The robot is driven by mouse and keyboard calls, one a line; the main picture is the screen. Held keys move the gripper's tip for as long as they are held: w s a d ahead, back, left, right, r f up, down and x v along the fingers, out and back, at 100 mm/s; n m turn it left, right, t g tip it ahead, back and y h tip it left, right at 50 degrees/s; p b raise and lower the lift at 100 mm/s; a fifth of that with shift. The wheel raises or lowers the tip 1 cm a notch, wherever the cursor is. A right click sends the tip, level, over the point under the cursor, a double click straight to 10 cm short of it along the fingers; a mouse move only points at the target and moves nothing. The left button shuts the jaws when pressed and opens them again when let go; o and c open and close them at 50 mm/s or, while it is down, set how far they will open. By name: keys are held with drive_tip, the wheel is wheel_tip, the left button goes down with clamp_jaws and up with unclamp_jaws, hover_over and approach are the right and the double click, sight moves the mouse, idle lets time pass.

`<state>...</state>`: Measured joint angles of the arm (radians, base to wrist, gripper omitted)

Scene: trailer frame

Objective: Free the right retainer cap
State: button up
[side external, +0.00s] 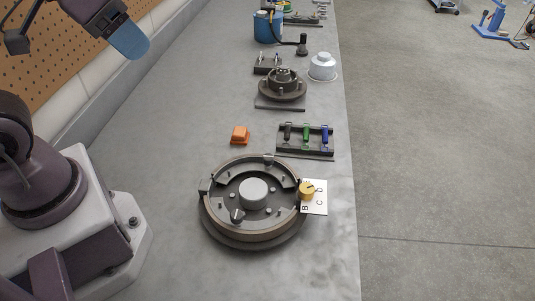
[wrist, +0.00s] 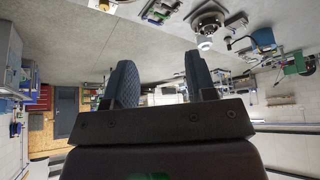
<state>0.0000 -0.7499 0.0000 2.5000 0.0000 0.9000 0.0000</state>
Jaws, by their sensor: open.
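A round brake assembly (side external: 253,238) lies on the grey bench, with curved shoes around a pale central hub (side external: 253,193). A dark knob-like part (side external: 237,215) sits at its front, and small fittings show on the shoes; I cannot tell which is the right retainer cap. A yellow round knob (side external: 307,187) sits at its right edge, over a white lettered card (side external: 318,203). My gripper (side external: 128,38) is high at the upper left, well apart from the assembly. In the wrist view my gripper (wrist: 160,65) has its two blue fingers spread with nothing between them.
Behind the assembly are an orange block (side external: 240,135) and a dark rack (side external: 306,153) with black, green and blue handled pieces. Farther back stand a hub on a plate (side external: 282,87), a white cap-shaped part (side external: 322,67) and a blue container (side external: 268,28). Pegboard (side external: 45,50) borders the left.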

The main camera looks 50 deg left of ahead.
drive_tip(key=m+g, duration=0.6)
drive_tip(key=m, duration=1.2)
approach(268, 156)
wheel_tip(268, 156, down, 9)
drive_tip(key=shift+s+f, duration=0.15)
